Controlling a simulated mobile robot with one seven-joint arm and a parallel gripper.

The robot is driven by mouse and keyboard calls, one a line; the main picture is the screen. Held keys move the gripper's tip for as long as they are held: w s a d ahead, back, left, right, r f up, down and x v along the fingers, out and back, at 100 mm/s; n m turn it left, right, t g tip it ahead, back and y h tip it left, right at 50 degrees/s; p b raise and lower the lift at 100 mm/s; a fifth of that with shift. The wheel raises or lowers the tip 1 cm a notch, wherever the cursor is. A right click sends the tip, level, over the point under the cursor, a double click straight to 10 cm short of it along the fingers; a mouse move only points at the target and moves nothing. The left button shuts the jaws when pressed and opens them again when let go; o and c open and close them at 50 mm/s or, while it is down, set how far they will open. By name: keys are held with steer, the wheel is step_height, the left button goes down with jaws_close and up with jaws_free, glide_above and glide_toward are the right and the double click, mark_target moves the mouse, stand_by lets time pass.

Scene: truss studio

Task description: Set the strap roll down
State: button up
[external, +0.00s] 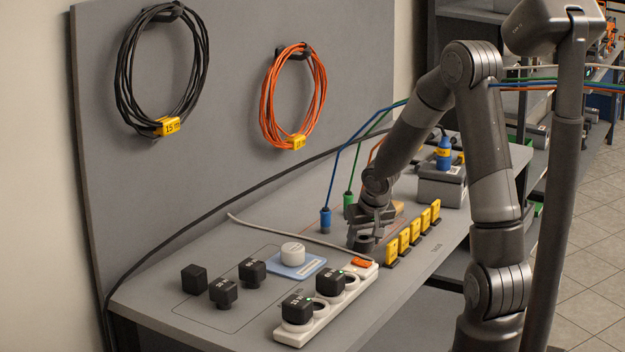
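My gripper (365,240) points down over the grey workbench, between the white power strip and the row of yellow pieces. A small dark round thing (366,243), which I take for the strap roll, shows between its fingertips. The fingers appear shut on it and partly hide it. It is low over the bench top (215,262); I cannot tell whether it touches the surface.
A white power strip (318,331) with black plugs lies in front. A white round piece (292,250) sits on a blue pad (309,268). Yellow pieces (404,243) stand right of my gripper. Black blocks (194,279) stand at left. Blue (326,220) and green connectors stand behind.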

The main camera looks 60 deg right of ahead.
steer(key=o, duration=0.4)
steer(key=shift+r, duration=0.15)
steer(key=shift+s+r, duration=0.1)
steer(key=shift+r, duration=0.25)
steer(key=v, duration=1.1)
steer(key=s+a+r+n+y, duration=0.1)
steer(key=s+a+r+n, duration=0.1)
steer(key=s+a+r, duration=0.2)
steer(key=s+a+r+n+t+y, duration=0.1)
steer(key=s+a+r+n, duration=0.2)
steer(key=s+a, duration=0.3)
steer(key=s+a+r+n+t, duration=0.1)
steer(key=s+a+r, duration=0.3)
steer(key=a, duration=0.9)
steer(key=shift+s+r+n+y, duration=0.35)
steer(key=shift+s+n, duration=0.2)
steer(key=shift+n, duration=0.25)
